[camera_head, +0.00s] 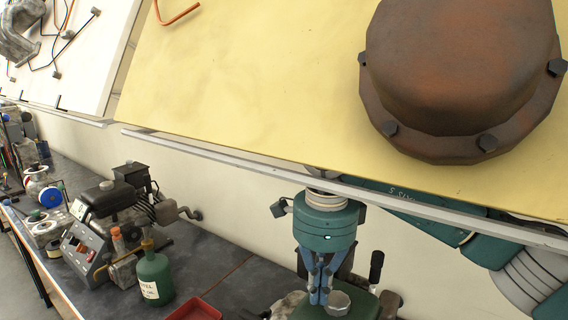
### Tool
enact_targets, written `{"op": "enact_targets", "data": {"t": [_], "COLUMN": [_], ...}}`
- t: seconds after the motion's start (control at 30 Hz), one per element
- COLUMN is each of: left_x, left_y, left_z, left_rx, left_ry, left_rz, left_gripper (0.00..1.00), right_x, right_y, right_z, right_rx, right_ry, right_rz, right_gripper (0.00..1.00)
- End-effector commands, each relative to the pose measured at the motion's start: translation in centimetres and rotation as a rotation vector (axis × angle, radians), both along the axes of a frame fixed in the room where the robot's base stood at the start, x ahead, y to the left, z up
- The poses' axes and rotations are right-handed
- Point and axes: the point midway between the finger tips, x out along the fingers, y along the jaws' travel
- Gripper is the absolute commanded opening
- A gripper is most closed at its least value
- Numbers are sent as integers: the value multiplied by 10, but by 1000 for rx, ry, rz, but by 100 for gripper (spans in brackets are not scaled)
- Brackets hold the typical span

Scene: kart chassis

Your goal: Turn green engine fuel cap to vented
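My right gripper (319,298) hangs down from the teal arm that comes in from the right, with its blue fingers pointing at the bench. The fingers look close together, but I cannot tell whether they are shut or have a gap. A green engine (362,306) is at the bottom edge, partly cut off by the frame. A round grey cap (338,303) on it sits just right of the fingertips; I cannot tell whether they touch it. The cap's setting is not readable. My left gripper is not in view.
A yellow board (240,90) with a rusty bolted housing (455,65) overhangs the bench. On the dark bench (215,255) stand a black engine (110,200), a green bottle (153,275) and a red tray (195,310). A black-handled lever (376,267) rises right of the gripper.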

Motion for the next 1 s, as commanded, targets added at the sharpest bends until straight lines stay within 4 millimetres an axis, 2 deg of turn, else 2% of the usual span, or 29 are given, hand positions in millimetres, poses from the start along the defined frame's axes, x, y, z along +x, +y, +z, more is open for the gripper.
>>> {"op": "enact_targets", "data": {"t": [0.03,0.77,1.0], "left_x": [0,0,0], "left_y": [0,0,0], "left_z": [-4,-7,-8], "left_rx": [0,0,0], "left_ry": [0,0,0], "left_rz": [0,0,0], "left_gripper": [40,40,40], "right_x": [-8,-11,-13], "right_y": [0,-2,3], "right_z": [-14,-7,-7], "right_rx": [-10,-6,-6], "right_ry": [29,18,17], "right_rz": [7,3,4], "right_gripper": [0,0,0]}}
